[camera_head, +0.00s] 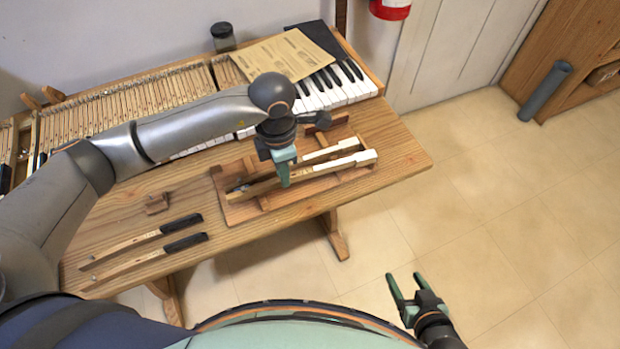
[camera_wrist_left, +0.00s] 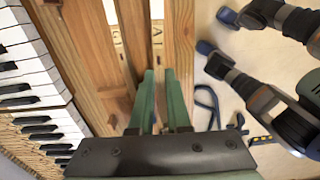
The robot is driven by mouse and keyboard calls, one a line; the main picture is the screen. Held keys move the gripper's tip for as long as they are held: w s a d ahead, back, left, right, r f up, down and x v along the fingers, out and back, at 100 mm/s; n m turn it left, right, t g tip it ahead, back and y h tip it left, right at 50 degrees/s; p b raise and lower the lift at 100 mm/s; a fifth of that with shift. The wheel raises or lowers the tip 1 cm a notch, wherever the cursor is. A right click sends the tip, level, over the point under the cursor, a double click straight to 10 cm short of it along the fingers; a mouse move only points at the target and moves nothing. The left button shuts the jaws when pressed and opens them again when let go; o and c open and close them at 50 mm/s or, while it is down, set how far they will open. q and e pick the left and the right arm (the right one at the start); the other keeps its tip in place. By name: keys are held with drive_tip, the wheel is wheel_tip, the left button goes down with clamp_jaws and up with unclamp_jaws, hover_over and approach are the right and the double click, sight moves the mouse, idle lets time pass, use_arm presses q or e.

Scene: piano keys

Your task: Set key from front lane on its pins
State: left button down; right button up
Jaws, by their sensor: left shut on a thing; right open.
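My left gripper (camera_head: 285,182) points down over a wooden rack (camera_head: 236,216) on the workbench and is shut on the front key (camera_head: 322,168), a long wooden key with a white head. In the left wrist view, the green fingertips (camera_wrist_left: 162,74) close around the front key's wooden shaft (camera_wrist_left: 157,45). The key appears to be still in the rack's front lane; I cannot tell whether it is raised. A second white-headed key (camera_head: 335,148) lies behind it, roughly parallel. My right gripper (camera_head: 405,286) is open and empty, away from the bench over the floor. Individual pins cannot be made out.
The piano keyboard (camera_head: 335,93) runs along the back of the bench, with bare wooden key shafts (camera_head: 130,105) at left. A brown sheet (camera_head: 288,56) lies on it. Two black-headed keys (camera_head: 150,238) and a small wooden block (camera_head: 157,203) lie at front left. A jar (camera_head: 223,38) stands behind.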

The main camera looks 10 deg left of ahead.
use_arm(q)
drive_tip(key=shift+r+p, duration=1.45)
drive_tip(key=shift+r, duration=1.05)
drive_tip(key=shift+f, duration=0.1)
